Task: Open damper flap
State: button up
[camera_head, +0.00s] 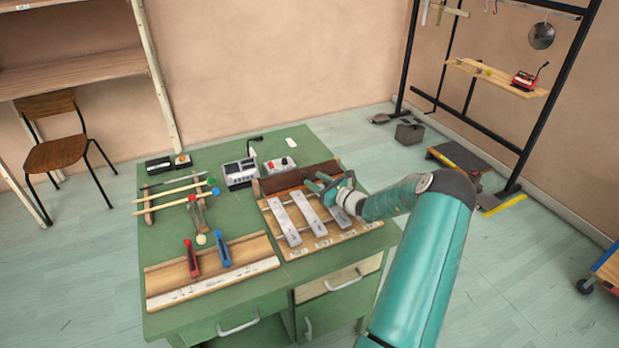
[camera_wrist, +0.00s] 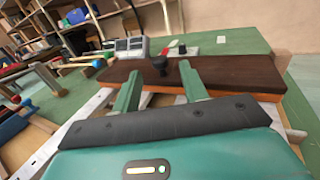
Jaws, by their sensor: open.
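The damper flap is a dark brown board (camera_head: 285,180) along the back of a wooden frame with several grey metal bars. In the wrist view the flap (camera_wrist: 235,75) spans the middle, with an orange-brown front edge. My gripper (camera_head: 323,183) is over the right part of the flap. My gripper hides part of the flap in the head view.
The bar frame (camera_head: 345,234) sits on a green desk (camera_head: 235,308). Mallets (camera_head: 176,191) and a wooden tray with red and blue clips (camera_head: 255,252) lie left.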

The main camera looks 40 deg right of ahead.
aim_at(307, 175)
jog(key=shift+w+a, duration=0.2)
jog(key=shift+w, duration=1.6)
jog(key=shift+c, duration=0.4)
grip_shut()
